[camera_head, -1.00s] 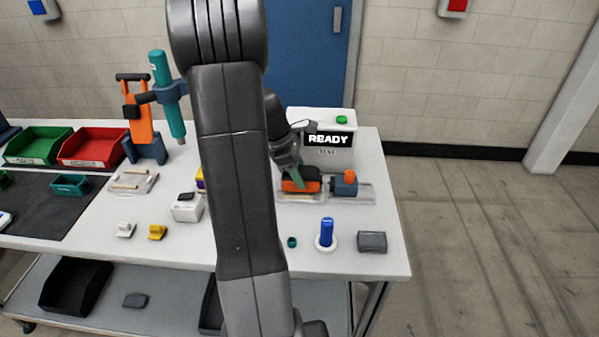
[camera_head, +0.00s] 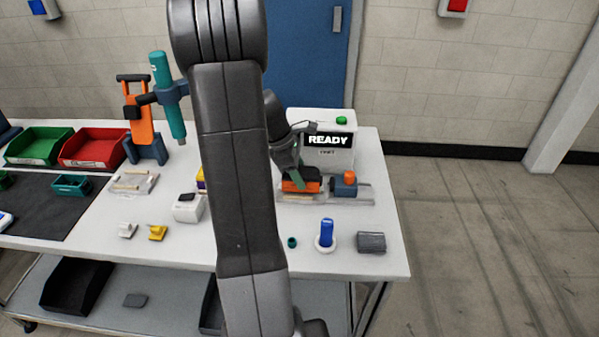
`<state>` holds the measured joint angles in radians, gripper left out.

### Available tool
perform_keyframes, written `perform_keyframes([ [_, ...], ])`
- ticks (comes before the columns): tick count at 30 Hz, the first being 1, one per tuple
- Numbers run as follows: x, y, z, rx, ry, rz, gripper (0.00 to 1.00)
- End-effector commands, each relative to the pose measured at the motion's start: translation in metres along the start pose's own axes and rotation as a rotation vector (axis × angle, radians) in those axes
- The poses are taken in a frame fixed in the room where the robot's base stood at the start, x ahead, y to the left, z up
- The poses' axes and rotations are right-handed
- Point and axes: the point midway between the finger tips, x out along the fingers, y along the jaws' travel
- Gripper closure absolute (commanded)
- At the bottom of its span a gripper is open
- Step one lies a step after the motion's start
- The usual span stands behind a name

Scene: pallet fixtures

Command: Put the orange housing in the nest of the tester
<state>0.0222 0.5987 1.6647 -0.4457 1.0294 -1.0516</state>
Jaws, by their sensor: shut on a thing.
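The tester (camera_head: 343,155) is a white box at the back right of the table, with a lit "READY" display and a green button on top. A clear fixture plate (camera_head: 364,192) lies in front of it. The orange housing (camera_head: 296,187) is at the left part of that plate, low and level, with a dark part over its top. My gripper (camera_head: 300,180) points down at the housing and is shut on it. The nest is hidden under the housing and gripper, so I cannot tell whether the housing is fully seated. My arm covers the area to the left.
A blue block with an orange knob (camera_head: 348,183) sits right of the housing. In front stand a blue peg in a white ring (camera_head: 326,235), a grey block (camera_head: 371,242) and a small teal ring (camera_head: 292,242). A red bin (camera_head: 92,148) and green bin (camera_head: 38,146) are far left.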

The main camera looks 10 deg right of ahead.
Motion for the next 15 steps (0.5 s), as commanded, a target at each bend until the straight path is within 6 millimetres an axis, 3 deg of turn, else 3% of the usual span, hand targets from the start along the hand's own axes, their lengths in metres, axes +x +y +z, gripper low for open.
perform_keyframes([
  [15, 0.0029, 0.0000, -0.0011, 0.000, 0.000, 0.000, 0.77],
])
